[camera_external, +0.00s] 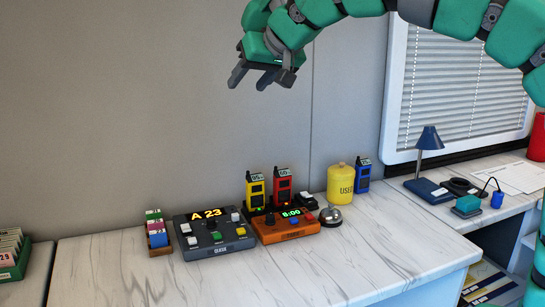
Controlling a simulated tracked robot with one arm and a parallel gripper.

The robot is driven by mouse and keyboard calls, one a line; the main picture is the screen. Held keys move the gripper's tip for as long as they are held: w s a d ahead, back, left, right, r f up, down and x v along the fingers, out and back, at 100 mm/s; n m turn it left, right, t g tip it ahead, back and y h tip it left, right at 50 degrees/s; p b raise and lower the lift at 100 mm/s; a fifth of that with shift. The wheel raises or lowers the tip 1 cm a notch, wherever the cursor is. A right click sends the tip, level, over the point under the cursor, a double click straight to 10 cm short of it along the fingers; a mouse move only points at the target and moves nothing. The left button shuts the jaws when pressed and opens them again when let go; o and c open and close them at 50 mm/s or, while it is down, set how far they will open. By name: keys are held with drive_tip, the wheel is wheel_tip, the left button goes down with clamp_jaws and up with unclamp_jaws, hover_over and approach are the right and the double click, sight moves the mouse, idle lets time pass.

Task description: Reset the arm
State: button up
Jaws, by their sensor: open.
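My arm, green with grey joints, reaches in from the upper right. My gripper (257,80) is at the end of it, high in front of the grey wall. Its dark fingers are apart, with nothing between them. It hangs well above the white marbled counter (120,275) and touches nothing.
On the counter stand a dark panel reading A 23 (214,236), an orange clock (286,226), yellow (256,190) and red (282,187) handsets, a silver bell (330,217) and a yellow canister (341,184). A blue lamp (428,140) stands at right. The counter's front is clear.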

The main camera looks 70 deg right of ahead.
drive_tip(key=s+a+r+n+t+y, duration=0.25)
drive_tip(key=s+a+r+n, duration=0.2)
drive_tip(key=s+r, duration=0.35)
drive_tip(key=s+a+r+n+t+y, duration=0.2)
drive_tip(key=s+a+r+n+t, duration=0.3)
drive_tip(key=r, duration=0.5)
wheel_tip(320, 180, down, 7)
drive_tip(key=s+a+m+b, duration=0.1)
drive_tip(key=b, duration=0.6)
drive_tip(key=shift+a+g, duration=0.15)
drive_tip(key=shift+g, duration=0.2)
drive_tip(key=shift+s+r+m+h, duration=0.1)
drive_tip(key=shift+r+m+h, duration=0.05)
drive_tip(key=shift+m+h, duration=0.1)
